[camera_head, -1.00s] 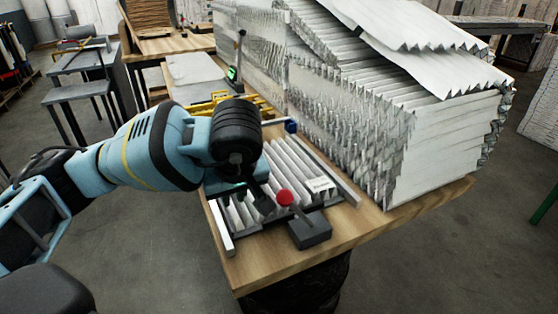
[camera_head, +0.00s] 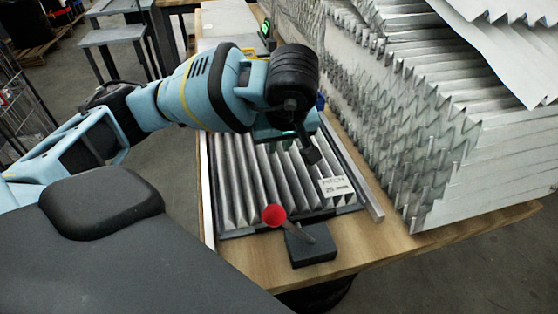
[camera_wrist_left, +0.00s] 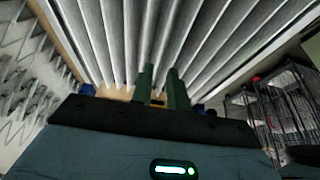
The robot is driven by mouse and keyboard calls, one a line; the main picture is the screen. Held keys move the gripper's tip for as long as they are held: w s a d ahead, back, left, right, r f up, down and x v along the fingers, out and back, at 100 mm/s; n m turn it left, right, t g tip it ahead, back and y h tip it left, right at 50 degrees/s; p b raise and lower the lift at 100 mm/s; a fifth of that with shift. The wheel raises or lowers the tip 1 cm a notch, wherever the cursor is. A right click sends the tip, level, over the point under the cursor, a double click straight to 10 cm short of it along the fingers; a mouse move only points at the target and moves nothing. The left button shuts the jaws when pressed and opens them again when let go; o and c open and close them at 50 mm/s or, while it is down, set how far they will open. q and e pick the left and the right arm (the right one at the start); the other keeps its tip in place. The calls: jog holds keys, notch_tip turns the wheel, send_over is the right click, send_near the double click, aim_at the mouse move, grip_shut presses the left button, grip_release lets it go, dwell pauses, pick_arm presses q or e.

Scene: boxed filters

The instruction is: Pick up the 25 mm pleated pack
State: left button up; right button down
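The pleated pack (camera_head: 240,180) lies flat in a dark frame on the wooden table, with grey-white pleats. A white label (camera_head: 337,187) on its front right part reads 25 mm. My left gripper (camera_head: 304,146) hangs over the pack's far right part and hides some of it. In the left wrist view, its two green fingers (camera_wrist_left: 162,88) stand a little apart with nothing seen between them, so it is open. The pleats (camera_wrist_left: 185,40) fill the upper part of that view; I cannot tell whether the fingers touch them. My right gripper is out of view.
A black block (camera_head: 310,245) with a red ball (camera_head: 274,215) on a stem stands at the pack's front edge. A tall stack of white pleated sheets (camera_head: 440,120) rises close on the right. Bare wooden table (camera_head: 370,240) shows at front right.

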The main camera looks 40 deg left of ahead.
aim_at(278, 157)
pick_arm(q)
jog(key=shift+w+a+f, duration=0.15)
jog(key=shift+f, duration=0.5)
jog(key=shift+w, duration=0.15)
jog(key=x, duration=0.4)
jog(key=shift+f, duration=0.15)
jog(key=shift+a+f, duration=0.1)
jog(key=shift+f, duration=0.25)
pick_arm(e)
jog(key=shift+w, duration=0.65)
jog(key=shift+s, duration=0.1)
pick_arm(q)
grip_shut()
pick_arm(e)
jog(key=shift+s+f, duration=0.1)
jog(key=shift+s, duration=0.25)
